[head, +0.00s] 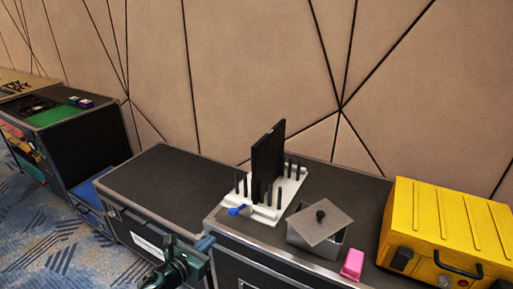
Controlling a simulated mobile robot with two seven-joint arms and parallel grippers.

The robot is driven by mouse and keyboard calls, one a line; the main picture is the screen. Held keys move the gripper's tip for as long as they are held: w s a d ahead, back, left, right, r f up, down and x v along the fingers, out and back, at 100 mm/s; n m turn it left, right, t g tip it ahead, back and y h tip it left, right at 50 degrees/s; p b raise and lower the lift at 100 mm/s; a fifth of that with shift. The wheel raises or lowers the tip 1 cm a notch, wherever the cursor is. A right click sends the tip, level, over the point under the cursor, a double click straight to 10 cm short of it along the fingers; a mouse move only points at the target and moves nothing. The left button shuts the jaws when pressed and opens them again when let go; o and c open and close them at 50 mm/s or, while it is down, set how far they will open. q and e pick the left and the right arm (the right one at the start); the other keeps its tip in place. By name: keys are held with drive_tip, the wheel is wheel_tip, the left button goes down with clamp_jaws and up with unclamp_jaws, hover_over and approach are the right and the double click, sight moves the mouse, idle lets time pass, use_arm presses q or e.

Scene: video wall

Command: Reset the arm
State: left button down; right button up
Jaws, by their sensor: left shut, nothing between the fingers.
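My left gripper (188,254) is dark with teal parts and shows at the bottom, left of the middle. It is shut and empty. It appears in front of the near edge of the black cases, apart from the things standing on them. My right gripper is not in view.
On the right case (222,219), a white rack (262,213) with black pegs holds an upright black panel (268,160). A blue item (237,210), a grey box (320,243) with a tilted lid (318,228), a pink block (353,263) and a yellow case (450,225) are near. The middle case (170,185) is bare.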

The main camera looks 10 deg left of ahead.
use_arm(q)
drive_tip(key=s+d+f+m+g+y, duration=0.1)
drive_tip(key=s+d+m, duration=0.2)
drive_tip(key=s+m, duration=0.9)
drive_tip(key=s+d+f+m+g+y+p, duration=0.1)
drive_tip(key=s+d+m, duration=0.3)
drive_tip(key=s+m, duration=0.8)
drive_tip(key=m+g, duration=0.1)
drive_tip(key=m, duration=1)
drive_tip(key=shift+s+f+g, duration=0.15)
drive_tip(key=shift+f+g, duration=0.05)
drive_tip(key=shift+g, duration=0.1)
